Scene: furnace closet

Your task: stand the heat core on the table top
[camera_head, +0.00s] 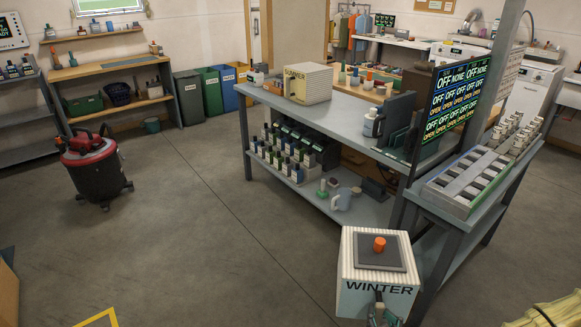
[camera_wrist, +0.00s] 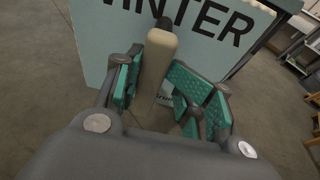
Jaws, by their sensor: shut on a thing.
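The heat core appears to be the white ribbed box marked WINTER (camera_head: 371,272), with a grey plate and orange knob on top. It is upright in the near foreground, beside the front of the grey table top (camera_head: 345,125), not on it. My gripper (camera_head: 379,308) is at its labelled face. In the wrist view, the gripper (camera_wrist: 157,85) has its green pads around the pale handle (camera_wrist: 157,60) on that pale blue-looking face (camera_wrist: 110,45). The box's underside is hidden, so I cannot tell whether it touches anything below.
The table's middle is clear. Bottles crowd the lower shelf. A red vacuum (camera_head: 92,165) stands left.

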